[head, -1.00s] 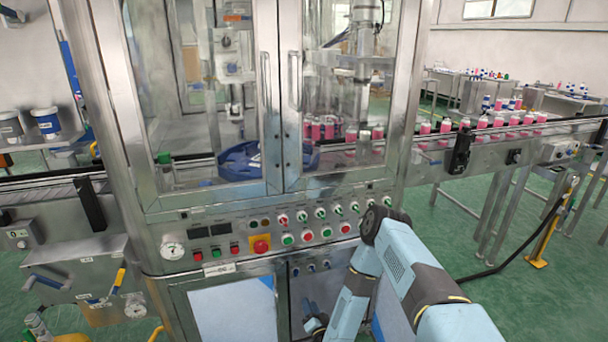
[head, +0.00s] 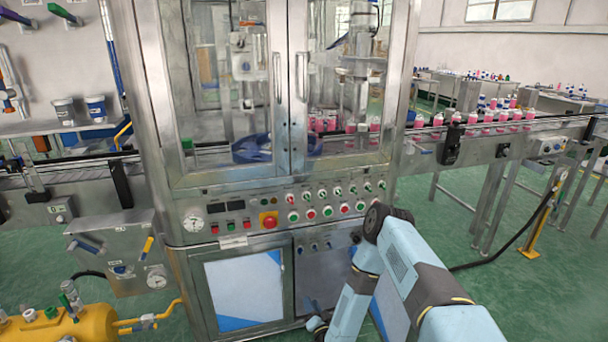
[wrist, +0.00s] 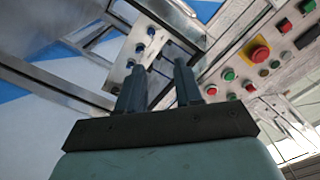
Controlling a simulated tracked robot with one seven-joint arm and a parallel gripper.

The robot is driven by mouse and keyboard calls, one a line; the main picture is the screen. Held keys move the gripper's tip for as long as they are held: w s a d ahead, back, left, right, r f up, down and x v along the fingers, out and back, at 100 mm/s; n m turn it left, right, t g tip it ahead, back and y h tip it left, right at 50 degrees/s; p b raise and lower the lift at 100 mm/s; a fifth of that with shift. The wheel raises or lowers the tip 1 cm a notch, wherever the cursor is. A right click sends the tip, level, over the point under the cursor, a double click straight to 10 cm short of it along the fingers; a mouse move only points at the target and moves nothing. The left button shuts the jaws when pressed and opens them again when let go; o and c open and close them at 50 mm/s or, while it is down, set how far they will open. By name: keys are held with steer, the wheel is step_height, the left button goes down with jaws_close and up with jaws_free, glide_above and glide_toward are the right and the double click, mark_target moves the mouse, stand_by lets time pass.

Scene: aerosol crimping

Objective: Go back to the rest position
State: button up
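My gripper (wrist: 160,68) shows in the wrist view with its two dark fingers apart and nothing between them. Beyond the fingertips are the crimping machine's lower front panel (wrist: 152,35) with blue-capped knobs and the button panel (wrist: 250,70). I cannot tell whether the fingers touch anything, but no contact shows. In the head view my arm is folded at the lower right, in front of the machine (head: 262,190); the gripper itself is not clearly visible there.
The button panel (head: 280,215) runs below the glass doors. A conveyor (head: 480,135) with pink bottles extends right. A yellow tank (head: 55,325) with pipes stands at lower left. A yellow-footed post (head: 545,225) with a black hose stands right. Green floor (head: 480,300) is open at lower right.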

steer(key=w+d+r+n+g, duration=0.1)
steer(key=w+r+n+g, duration=0.15)
steer(key=w+r, duration=0.55)
steer(key=w+d+r+n+g, duration=0.1)
steer(key=w+r+n, duration=0.3)
steer(key=r, duration=0.8)
steer(key=s+d+r+g+h, duration=0.1)
steer(key=d+r, duration=0.3)
steer(key=r, duration=0.7)
steer(key=s+d+r+g+h, duration=0.15)
steer(key=d+r, duration=0.25)
steer(key=r, duration=0.7)
steer(key=s+d+r+g+h, duration=0.1)
steer(key=s+d+r, duration=0.3)
steer(key=s+r, duration=0.45)
steer(key=s+d+r+g+h, duration=0.2)
steer(key=s+d+r, duration=0.1)
steer(key=s+r, duration=0.55)
steer(key=s+d+r+g, duration=0.1)
steer(key=s+r, duration=0.1)
steer(key=s, duration=1)
steer(key=s+d+r+g, duration=0.1)
steer(key=s+d+r, duration=0.1)
steer(key=s, duration=1)
steer(key=shift+s+d+r+m, duration=0.25)
steer(key=shift+s+d+m, duration=0.05)
steer(key=shift+s+m, duration=0.15)
